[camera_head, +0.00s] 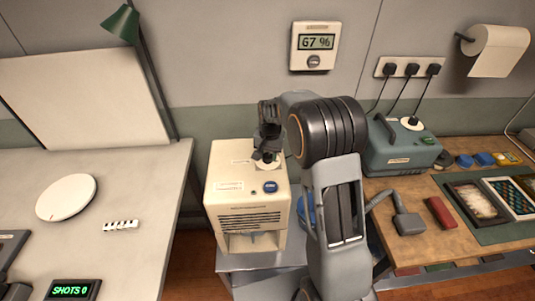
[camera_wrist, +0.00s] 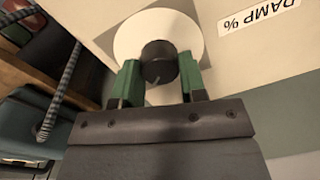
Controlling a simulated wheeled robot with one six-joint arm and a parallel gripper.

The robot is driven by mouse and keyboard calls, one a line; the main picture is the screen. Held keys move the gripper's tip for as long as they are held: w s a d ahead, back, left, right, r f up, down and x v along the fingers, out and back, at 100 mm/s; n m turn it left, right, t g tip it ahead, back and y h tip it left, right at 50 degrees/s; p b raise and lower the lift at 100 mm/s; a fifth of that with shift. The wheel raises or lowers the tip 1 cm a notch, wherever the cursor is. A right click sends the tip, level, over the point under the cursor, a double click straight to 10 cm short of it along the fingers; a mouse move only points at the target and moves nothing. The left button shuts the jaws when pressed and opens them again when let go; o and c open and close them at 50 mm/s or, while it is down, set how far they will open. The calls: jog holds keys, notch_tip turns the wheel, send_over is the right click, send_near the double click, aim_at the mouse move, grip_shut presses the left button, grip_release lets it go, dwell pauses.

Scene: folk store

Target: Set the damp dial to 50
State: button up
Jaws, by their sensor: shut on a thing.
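The damp dial (camera_wrist: 158,52) is a dark knob on a round white plate (camera_wrist: 128,40) on top of a beige machine (camera_head: 225,190). An upside-down "DAMP %" label (camera_wrist: 258,15) shows beside it in the wrist view. My gripper (camera_wrist: 160,74) has its green fingers on either side of the knob and is shut on it. In the head view my gripper (camera_head: 267,153) reaches down onto the machine top and hides most of the dial. I cannot read the dial's setting. A wall meter (camera_head: 316,42) appears to read 67 %.
A blue button (camera_head: 270,187) sits on the machine close to my gripper. A teal box with a handle (camera_head: 400,148) stands right on a wooden bench. A white table (camera_head: 150,200) at left holds a round white disc (camera_head: 66,197) and a "SHOTS 0" display (camera_head: 72,290).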

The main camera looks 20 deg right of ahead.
aim_at(272, 166)
jog(key=o, duration=0.9)
jog(key=r, duration=1.4)
jog(key=shift+s+d+b, duration=0.15)
jog(key=shift+d+b, duration=0.15)
jog(key=shift+b, duration=0.1)
jog(key=shift+f, duration=0.1)
jog(key=shift+s+a+f+n+t+h, duration=0.15)
jog(key=shift+s+f+n+t, duration=0.45)
jog(key=shift+s, duration=3.3)
jog(key=shift+s+a+f+n+t+h, duration=0.15)
jog(key=shift+s+n+t, duration=0.8)
jog(key=shift+s, duration=2.95)
jog(key=shift+s+a+f+n+t, duration=0.35)
jog(key=shift+s+n, duration=0.9)
jog(key=shift+s, duration=2.65)
